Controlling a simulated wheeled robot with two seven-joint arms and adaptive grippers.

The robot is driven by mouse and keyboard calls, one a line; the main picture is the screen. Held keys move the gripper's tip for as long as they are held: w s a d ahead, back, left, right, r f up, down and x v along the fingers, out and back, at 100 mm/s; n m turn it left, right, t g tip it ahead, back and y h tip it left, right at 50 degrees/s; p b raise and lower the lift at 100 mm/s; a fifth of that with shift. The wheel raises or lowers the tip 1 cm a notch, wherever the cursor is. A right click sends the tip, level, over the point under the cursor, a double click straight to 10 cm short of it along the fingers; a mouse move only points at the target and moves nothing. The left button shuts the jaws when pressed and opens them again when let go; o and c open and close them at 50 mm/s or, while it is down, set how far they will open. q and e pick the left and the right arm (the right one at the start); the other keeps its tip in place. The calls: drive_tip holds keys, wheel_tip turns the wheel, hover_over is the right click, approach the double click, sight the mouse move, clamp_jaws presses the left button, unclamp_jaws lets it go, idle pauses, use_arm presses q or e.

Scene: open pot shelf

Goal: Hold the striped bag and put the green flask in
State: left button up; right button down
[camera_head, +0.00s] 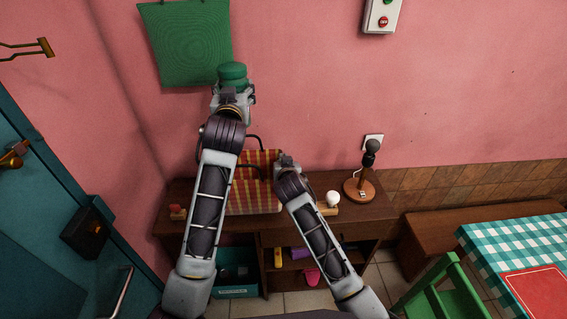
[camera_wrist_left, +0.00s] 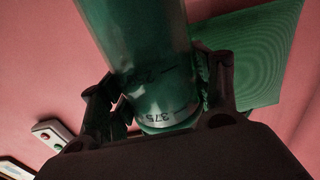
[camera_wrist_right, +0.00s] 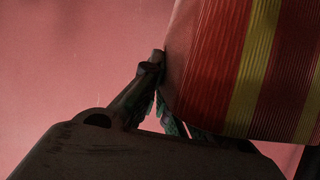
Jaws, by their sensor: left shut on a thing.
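The green flask (camera_head: 232,73) is high in front of the pink wall in the head view. My left gripper (camera_head: 233,95) is shut on it. The left wrist view shows the flask (camera_wrist_left: 145,50) between the two fingers, with a pale band marked 375. The red and yellow striped bag (camera_head: 262,160) stands on the brown shelf, partly hidden by my arms; its dark handles show. My right gripper (camera_head: 286,163) is at the bag's right side. In the right wrist view its fingers (camera_wrist_right: 165,105) are at the bag's edge (camera_wrist_right: 250,60); the bag hides part, so their closure is unclear.
On the shelf top (camera_head: 376,212), right of the bag, are a white round thing (camera_head: 333,198) and a dark stand with a wooden base (camera_head: 358,190). A green cloth (camera_head: 188,45) hangs behind the flask. A checked table (camera_head: 520,243) and green chair (camera_head: 440,290) are at right.

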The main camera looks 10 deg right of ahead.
use_arm(q)
drive_tip(key=shift+f, duration=0.15)
drive_tip(key=shift+f, duration=4.5)
drive_tip(key=shift+s+d+f, duration=0.1)
drive_tip(key=shift+d+f, duration=0.1)
drive_tip(key=shift+f, duration=1.75)
drive_tip(key=o, duration=1.2)
drive_tip(key=shift+c, duration=0.2)
drive_tip(key=shift+a+r, duration=0.2)
drive_tip(key=shift+r, duration=6.4)
